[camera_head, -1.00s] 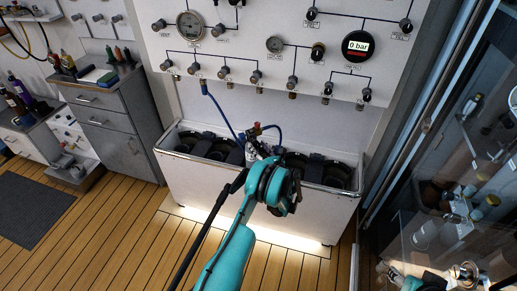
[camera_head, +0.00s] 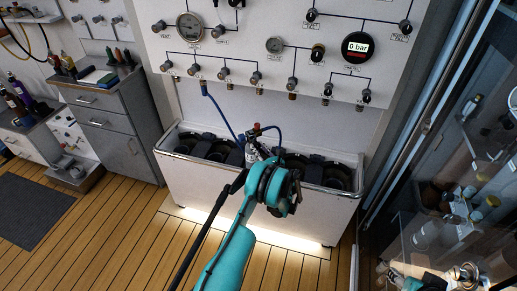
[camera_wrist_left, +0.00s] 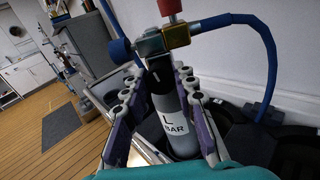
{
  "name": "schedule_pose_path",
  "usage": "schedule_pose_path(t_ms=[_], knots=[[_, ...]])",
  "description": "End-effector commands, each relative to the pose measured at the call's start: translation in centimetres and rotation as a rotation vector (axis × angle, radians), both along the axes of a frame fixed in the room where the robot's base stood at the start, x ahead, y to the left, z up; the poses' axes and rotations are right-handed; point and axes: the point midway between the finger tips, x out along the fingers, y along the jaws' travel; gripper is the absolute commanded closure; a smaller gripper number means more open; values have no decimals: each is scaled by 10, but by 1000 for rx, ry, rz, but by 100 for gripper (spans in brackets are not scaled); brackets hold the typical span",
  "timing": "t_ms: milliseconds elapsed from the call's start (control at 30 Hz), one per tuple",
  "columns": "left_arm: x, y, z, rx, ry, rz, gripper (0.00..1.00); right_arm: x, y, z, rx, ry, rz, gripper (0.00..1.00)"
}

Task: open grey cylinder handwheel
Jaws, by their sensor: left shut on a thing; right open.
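The grey cylinder (camera_wrist_left: 182,128) stands upright in the white trough, with a dark upper part and a white label. A brass valve with a red knob (camera_wrist_left: 170,10) tops it, and a blue handwheel (camera_wrist_left: 120,48) is at the valve's left. My left gripper (camera_wrist_left: 160,95) is shut on the cylinder, with a finger on either side below the valve. In the head view the cylinder (camera_head: 252,152) shows beyond my teal left arm, which hides its lower part. My right gripper (camera_head: 467,273) is partly in view at the bottom right, open and apart from the cylinder.
The white trough (camera_head: 255,200) holds dark round sockets. A glass cabinet (camera_head: 440,170) borders the right. The wooden floor (camera_head: 100,235) is clear at the left.

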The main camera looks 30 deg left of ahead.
Motion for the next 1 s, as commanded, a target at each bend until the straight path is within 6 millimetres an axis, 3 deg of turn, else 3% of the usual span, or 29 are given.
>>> schedule_pose_path(t_ms=[1000], knots=[[-2, 2, -1, -505, -814, 2, 100, 0, 0, 0, 0, 0, 0, 51]])
